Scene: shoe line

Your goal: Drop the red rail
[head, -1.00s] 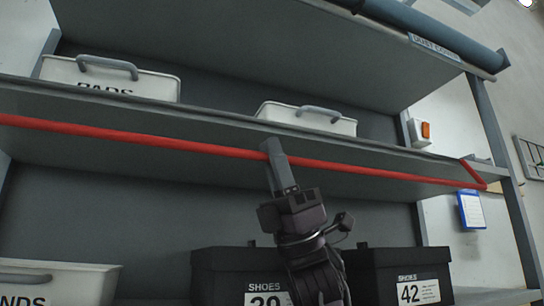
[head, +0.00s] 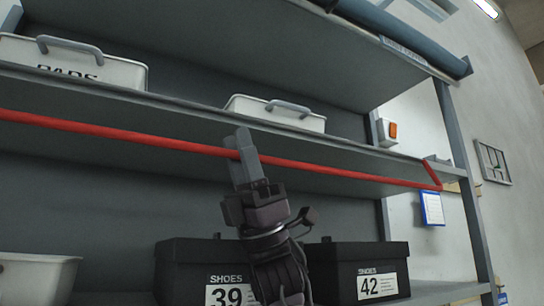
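The red rail (head: 340,172) runs along the front of the middle shelf, from the left edge of the head view to a bent arm (head: 432,174) by the right post. It lies just below the shelf lip. My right gripper (head: 243,145) is raised from below, with its fingertips across the rail left of the view's middle. The fingers overlap each other and hide a short piece of the rail, so I cannot tell if they are closed on it. My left gripper is not in view.
White bins (head: 70,65) and (head: 275,113) stand on the middle shelf (head: 165,115). Below are black shoe boxes marked 39 (head: 190,263) and 42 (head: 350,260), and another white bin (head: 35,280). A grey-blue roll (head: 400,32) lies along the upper shelf. A blue-edged card (head: 432,208) hangs right.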

